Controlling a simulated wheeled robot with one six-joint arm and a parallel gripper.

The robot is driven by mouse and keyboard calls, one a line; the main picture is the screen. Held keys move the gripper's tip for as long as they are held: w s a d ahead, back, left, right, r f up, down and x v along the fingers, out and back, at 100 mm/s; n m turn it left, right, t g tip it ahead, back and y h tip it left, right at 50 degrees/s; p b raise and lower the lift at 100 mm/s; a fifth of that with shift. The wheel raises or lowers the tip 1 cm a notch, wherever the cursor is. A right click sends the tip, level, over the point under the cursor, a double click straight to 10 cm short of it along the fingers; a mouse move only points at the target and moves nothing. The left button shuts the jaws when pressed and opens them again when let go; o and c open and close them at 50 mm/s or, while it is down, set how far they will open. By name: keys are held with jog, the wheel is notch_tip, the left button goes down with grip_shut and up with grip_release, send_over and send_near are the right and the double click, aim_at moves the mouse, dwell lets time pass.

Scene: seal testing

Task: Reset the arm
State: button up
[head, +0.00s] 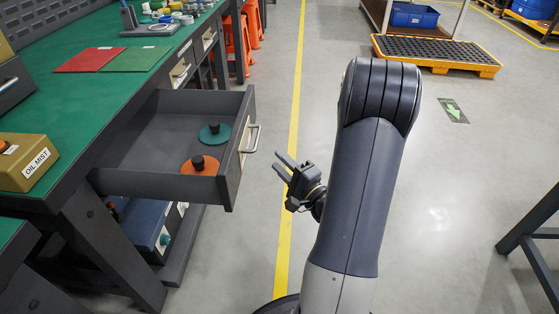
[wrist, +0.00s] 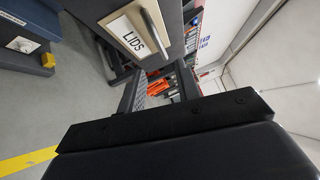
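My gripper (head: 278,162) is in the head view, to the right of the open drawer and apart from its handle. Its two fingers point left toward the drawer and stand apart with nothing between them. My arm rises in the middle of the head view, its upper link bent over at the top. In the wrist view, the dark body of my gripper fills the bottom, and the drawer front (wrist: 112,24) with a "LIDS" label and metal handle is close above.
The open drawer (head: 229,180) juts from the green workbench (head: 60,120) and holds an orange lid (head: 192,167) and a green lid (head: 220,134). An oil mist box (head: 25,165) sits on the bench. A yellow pallet (head: 437,55) stands behind.

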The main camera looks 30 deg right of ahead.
aim_at(256, 139)
jog(key=w, duration=0.3)
jog(key=w+a+r+b, duration=0.1)
jog(key=w, duration=0.6)
jog(key=shift+w+a+r+b, duration=0.2)
jog(key=shift+w+a+b, duration=0.1)
jog(key=shift+w+a, duration=0.1)
jog(key=shift+r, duration=0.15)
